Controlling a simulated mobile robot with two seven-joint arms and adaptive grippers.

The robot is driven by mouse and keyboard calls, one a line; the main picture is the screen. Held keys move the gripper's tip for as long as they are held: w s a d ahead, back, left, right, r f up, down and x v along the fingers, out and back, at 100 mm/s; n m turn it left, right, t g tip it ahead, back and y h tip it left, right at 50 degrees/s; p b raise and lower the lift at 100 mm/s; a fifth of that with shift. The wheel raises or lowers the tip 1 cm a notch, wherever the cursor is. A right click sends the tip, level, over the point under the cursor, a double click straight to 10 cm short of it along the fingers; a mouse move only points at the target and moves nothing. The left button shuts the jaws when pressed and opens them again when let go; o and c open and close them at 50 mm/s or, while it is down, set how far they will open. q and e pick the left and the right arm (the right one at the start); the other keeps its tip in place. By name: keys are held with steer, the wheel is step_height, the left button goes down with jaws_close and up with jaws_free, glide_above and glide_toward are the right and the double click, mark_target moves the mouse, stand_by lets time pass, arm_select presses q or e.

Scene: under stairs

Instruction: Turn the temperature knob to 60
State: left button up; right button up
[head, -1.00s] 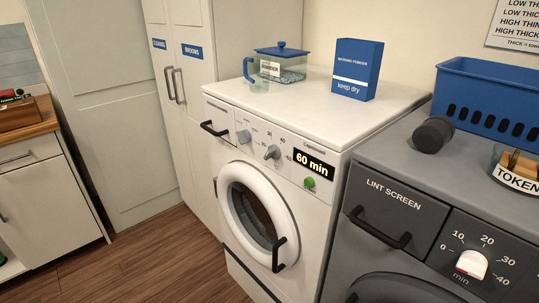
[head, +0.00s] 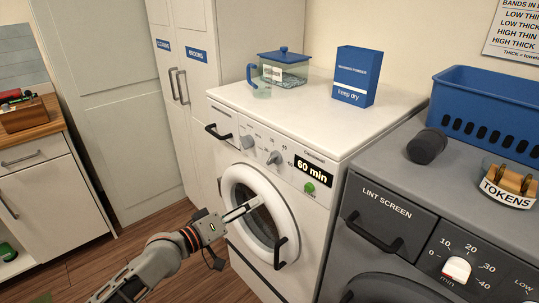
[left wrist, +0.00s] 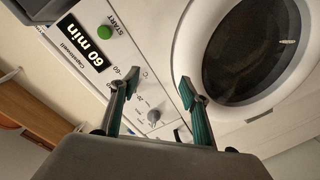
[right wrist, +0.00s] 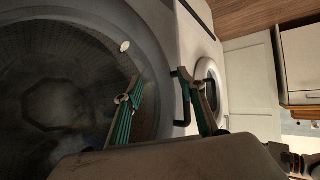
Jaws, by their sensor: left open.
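The temperature knob (head: 274,158), a grey dial, is on the white washing machine's panel (head: 230,127), left of the black "60 min" display (head: 313,171). Numbers surround it, but I cannot read its pointer clearly. A grey knob (left wrist: 154,115) shows between the fingers in the left wrist view; I cannot tell which dial it is. My left gripper (head: 243,211) is open and empty, in front of the round door and below the panel; its fingers show apart in the left wrist view (left wrist: 158,84).
Another grey knob (head: 247,143) is left of the temperature knob. A green start button (head: 309,188) is below the display. The washer's black door handle (head: 279,252) sticks out. The grey dryer (head: 400,190) stands close at the right. Floor (head: 85,265) shows at the lower left.

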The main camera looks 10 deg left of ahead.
arm_select(q)
steer(key=n+h, duration=0.1)
steer(key=n, duration=0.1)
glide_toward(269, 162)
steer(key=x, duration=0.3)
steer(key=p+x, duration=0.1)
steer(key=x, duration=0.6)
steer(key=shift+w+d, duration=0.1)
steer(key=shift+w, duration=0.05)
steer(key=c, duration=1.1)
